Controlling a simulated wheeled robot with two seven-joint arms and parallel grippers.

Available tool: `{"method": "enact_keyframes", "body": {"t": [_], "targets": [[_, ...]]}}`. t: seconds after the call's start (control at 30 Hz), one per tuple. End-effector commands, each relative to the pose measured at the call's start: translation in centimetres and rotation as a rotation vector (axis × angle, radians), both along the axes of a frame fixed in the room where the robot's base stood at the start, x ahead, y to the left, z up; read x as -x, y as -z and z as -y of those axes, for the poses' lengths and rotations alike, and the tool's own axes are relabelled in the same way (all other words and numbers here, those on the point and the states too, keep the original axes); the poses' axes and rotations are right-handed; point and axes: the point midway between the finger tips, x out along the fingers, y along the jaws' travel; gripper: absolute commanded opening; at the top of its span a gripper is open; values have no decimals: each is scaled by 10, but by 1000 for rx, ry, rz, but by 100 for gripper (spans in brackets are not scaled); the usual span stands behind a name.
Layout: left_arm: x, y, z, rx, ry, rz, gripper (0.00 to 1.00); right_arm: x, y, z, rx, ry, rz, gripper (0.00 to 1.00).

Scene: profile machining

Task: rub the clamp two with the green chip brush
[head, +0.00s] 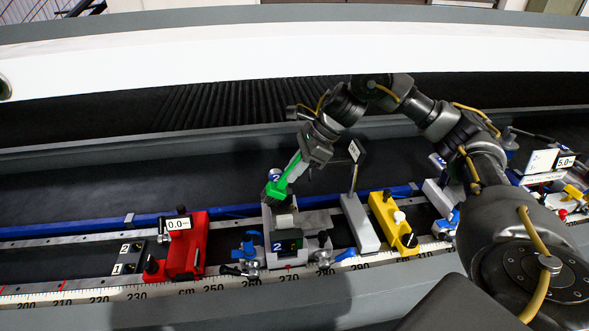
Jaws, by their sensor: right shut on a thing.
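My right gripper (309,160) comes in from the right and is shut on the green chip brush (286,177). The brush slants down to the left, its lower end at the top of clamp two (289,241). Clamp two is a grey block with a dark face and a blue label "2", standing on the rail. I cannot tell whether the bristles touch the clamp. My left gripper is not in view.
A red block (187,250) with a "0.0" display stands left of the clamp. A grey stop with an upright post (359,222) and a yellow block (389,222) stand close on its right. A ruler scale (225,287) runs along the front.

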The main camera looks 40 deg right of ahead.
Motion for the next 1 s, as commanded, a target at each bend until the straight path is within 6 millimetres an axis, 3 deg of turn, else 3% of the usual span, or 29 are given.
{"method": "enact_keyframes", "body": {"t": [0.33,0.7,1.0], "targets": [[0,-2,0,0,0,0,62,0,-3,0,-1,0,0,0],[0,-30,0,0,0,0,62,0,-32,0,0,0,0,0],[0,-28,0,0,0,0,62,0,-30,0,-1,0,0,0]]}}
